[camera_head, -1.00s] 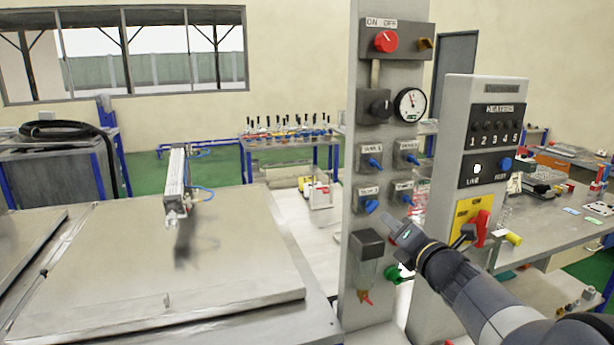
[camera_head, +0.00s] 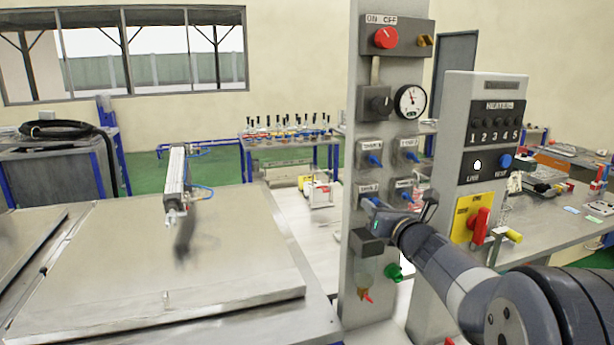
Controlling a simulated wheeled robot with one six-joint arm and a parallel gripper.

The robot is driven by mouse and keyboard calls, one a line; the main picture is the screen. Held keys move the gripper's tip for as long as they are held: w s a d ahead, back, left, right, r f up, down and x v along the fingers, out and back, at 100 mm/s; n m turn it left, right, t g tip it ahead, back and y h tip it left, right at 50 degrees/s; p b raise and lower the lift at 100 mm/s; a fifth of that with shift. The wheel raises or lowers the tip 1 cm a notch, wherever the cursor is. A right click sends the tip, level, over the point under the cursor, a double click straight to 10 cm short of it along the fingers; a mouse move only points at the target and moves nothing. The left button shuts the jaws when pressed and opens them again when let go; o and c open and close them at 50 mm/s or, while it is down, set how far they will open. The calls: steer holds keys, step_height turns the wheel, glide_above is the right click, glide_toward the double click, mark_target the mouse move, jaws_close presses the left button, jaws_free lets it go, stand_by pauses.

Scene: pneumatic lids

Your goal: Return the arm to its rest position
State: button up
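My arm (camera_head: 440,265) reaches in from the lower right, its dark wrist bent toward the grey control column (camera_head: 358,290). My gripper (camera_head: 402,213) is in front of the column's lower valve switches, above and to the right of the clear filter bowl (camera_head: 366,272). Nothing is visibly held in it. Its fingers are small and seen at an angle, so I cannot tell how far apart they are, or whether they touch the panel. The gripper partly covers the lower blue switches (camera_head: 405,197).
The heater box (camera_head: 487,130), with a red handle on a yellow plate (camera_head: 478,222), stands close beside my arm. A steel lid (camera_head: 120,260) with a pneumatic cylinder (camera_head: 177,178) lies closed at the left. A workbench (camera_head: 540,225) is at the right.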

steer(key=n, duration=0.5)
steer(key=shift+n, duration=0.4)
steer(key=n+p, duration=0.1)
steer(key=n, duration=0.5)
steer(key=shift+b+v, duration=0.3)
steer(key=shift+v, duration=0.5)
steer(key=shift+r, duration=0.1)
